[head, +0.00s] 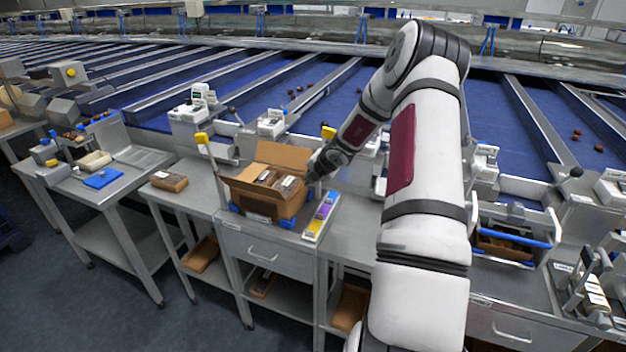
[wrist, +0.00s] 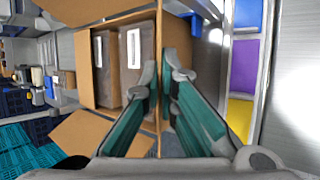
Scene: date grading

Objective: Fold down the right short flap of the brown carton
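The brown carton (head: 262,206) stands on a grey bench with its top open. Its back flap (head: 283,154) stands up, and another flap (head: 240,190) spreads out at the front left. Two dark packs with white labels (wrist: 133,55) lie inside. My gripper (head: 312,170) is at the carton's right side. In the wrist view its teal fingers (wrist: 161,75) come close together at the tips. A thin brown edge, seemingly the upright right short flap (wrist: 160,125), runs between them. The fingers hide part of it, so contact is hard to judge.
A strip of coloured blocks (head: 320,216) lies just right of the carton. A brown pack (head: 169,181) sits on the bench to the left, and a blue item (head: 103,178) on the table farther left. Sloping blue conveyor lanes run behind the benches.

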